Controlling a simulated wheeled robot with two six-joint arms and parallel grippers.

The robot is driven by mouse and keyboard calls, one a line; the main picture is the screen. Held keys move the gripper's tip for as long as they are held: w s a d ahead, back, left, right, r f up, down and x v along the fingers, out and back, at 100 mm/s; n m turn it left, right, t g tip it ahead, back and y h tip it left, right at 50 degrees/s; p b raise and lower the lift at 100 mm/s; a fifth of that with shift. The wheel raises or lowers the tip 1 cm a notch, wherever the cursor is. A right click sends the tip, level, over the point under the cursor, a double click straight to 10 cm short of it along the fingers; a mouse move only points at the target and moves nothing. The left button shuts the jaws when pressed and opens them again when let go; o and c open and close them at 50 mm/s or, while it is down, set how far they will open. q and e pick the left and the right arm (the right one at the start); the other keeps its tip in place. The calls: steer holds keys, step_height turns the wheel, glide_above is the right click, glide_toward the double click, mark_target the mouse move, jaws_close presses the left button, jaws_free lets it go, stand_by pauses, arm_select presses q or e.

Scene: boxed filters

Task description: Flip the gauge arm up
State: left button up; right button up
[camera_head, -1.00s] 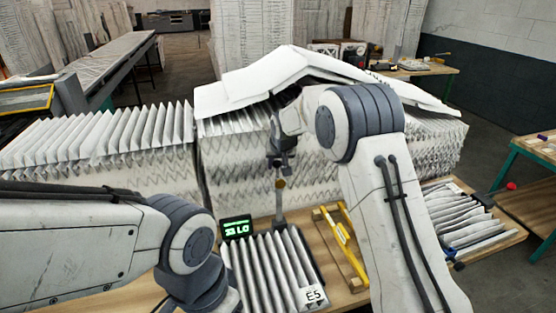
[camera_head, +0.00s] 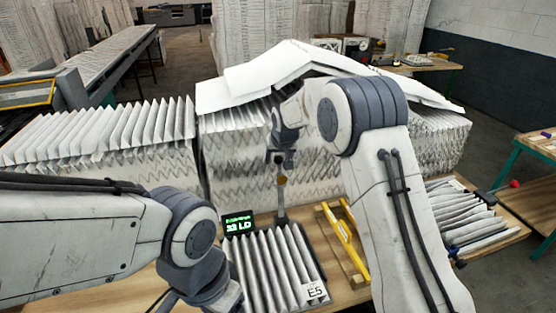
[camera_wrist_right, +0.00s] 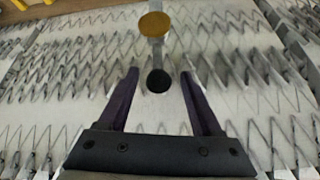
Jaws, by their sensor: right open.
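The gauge arm (camera_head: 281,205) stands upright behind the pleated filter marked E5 (camera_head: 270,265) in the head view, with a brass-coloured disc (camera_head: 282,180) near its top. In the right wrist view the brass disc (camera_wrist_right: 154,24) is at the top, and a black round knob (camera_wrist_right: 158,80) lies between my right gripper's fingers. My right gripper (camera_head: 280,158) is open at the top of the gauge arm; it also shows in the right wrist view (camera_wrist_right: 160,78). I cannot tell whether a finger touches the knob. My left arm comes in at the lower left; its gripper is out of view.
A green-lit display (camera_head: 238,224) stands left of the gauge arm. A yellow level (camera_head: 345,243) lies in a wooden frame to the right. Tall pleated filter stacks (camera_head: 235,165) rise close behind. More filters (camera_head: 462,218) lie at the right.

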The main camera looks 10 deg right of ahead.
steer(key=b+v, duration=0.3)
steer(key=v, duration=0.7)
steer(key=shift+b, duration=0.35)
steer(key=shift+s+a, duration=0.1)
steer(key=shift+s, duration=0.05)
